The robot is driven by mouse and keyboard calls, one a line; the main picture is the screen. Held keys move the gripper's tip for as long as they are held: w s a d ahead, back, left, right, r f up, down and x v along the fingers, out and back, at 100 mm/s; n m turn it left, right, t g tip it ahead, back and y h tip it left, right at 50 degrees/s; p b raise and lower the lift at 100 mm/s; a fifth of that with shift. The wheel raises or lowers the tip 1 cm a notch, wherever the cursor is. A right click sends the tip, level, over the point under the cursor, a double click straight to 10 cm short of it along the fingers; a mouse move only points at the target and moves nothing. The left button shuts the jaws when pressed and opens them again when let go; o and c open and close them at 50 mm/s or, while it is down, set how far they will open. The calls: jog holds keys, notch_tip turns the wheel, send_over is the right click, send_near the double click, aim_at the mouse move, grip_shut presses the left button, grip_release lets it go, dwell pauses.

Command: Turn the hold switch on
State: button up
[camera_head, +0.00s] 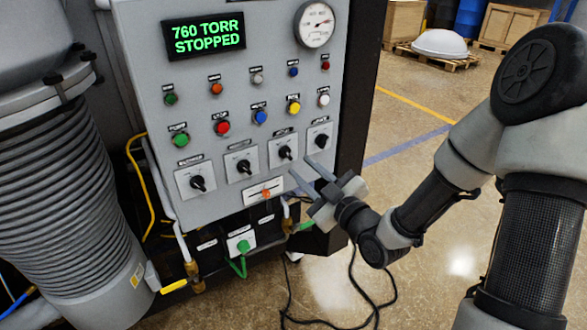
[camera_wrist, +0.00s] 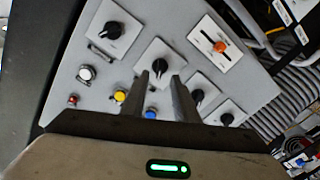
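The grey control panel carries a row of black rotary switches on pale square plates. Their labels are too small to read, so I cannot tell which is the hold switch. In the head view they are the leftmost switch (camera_head: 197,183), the second switch (camera_head: 245,167), the third switch (camera_head: 285,152) and the rightmost switch (camera_head: 321,140). My gripper (camera_head: 301,168) is open and empty, its fingers pointing at the panel just below and right of the third switch. In the wrist view that switch (camera_wrist: 158,72) appears between the fingertips; the fingers look apart from it.
An orange-knobbed switch (camera_head: 265,193) sits below the row. Coloured buttons, such as a yellow one (camera_head: 293,107), sit above it. A display (camera_head: 204,36) reads "760 TORR STOPPED", beside a round gauge (camera_head: 315,24). A ribbed hose (camera_head: 65,190) stands left.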

aim_at(289, 156)
jog(key=shift+x, duration=2.75)
grip_shut()
